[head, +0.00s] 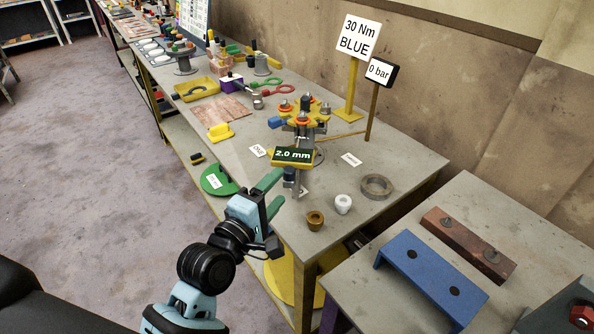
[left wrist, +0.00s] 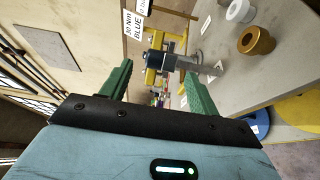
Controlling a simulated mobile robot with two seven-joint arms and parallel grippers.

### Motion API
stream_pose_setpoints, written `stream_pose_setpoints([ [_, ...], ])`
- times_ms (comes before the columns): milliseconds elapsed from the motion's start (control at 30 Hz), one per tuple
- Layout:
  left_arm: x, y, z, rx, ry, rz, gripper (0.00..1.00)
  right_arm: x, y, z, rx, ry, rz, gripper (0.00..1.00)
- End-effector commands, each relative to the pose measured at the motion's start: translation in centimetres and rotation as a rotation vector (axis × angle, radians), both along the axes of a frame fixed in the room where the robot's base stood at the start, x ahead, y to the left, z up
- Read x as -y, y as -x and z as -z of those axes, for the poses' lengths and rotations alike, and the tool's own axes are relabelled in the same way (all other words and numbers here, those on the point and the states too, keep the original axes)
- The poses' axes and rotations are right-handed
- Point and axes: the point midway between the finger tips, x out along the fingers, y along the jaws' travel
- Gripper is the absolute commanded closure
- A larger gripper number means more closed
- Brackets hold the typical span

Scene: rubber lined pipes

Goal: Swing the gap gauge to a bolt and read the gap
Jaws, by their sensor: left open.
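The gap gauge (head: 292,156) is a yellow block with a dark screen reading "2.0 mm". It sits on the front of the flange assembly (head: 302,113), which has a yellow top with several orange-ringed bolts (head: 285,105). My left gripper (head: 271,193) is open and empty, just in front of and below the gauge in the head view. In the left wrist view its two green fingers (left wrist: 155,85) stand apart, with grey and yellow parts of the assembly (left wrist: 180,62) beyond them. My right gripper is not in view.
A brass cup (head: 315,220), a white cup (head: 343,204) and a grey ring (head: 376,187) stand at the table's right end. Signs read "30 Nm BLUE" (head: 358,38) and "0 bar" (head: 380,70). A blue block (head: 432,275) lies on the nearer table.

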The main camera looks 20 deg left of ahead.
Motion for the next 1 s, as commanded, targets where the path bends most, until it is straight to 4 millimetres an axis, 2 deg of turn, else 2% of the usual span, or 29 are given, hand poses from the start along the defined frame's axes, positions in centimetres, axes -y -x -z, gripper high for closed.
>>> stream_pose_setpoints([
  [300,1.2,-4.4,-0.3,0.005,-0.003,0.0,0.39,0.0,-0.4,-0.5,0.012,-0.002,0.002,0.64],
  [500,1.7,-6.4,-0.2,0.004,-0.002,0.0,0.39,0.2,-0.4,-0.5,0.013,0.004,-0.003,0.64],
  [900,1.9,-7.0,-0.1,0.002,-0.003,0.0,0.39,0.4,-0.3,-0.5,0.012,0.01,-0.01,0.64],
  [1000,1.9,-7.0,-0.1,0.002,-0.003,0.0,0.52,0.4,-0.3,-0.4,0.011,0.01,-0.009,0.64],
])
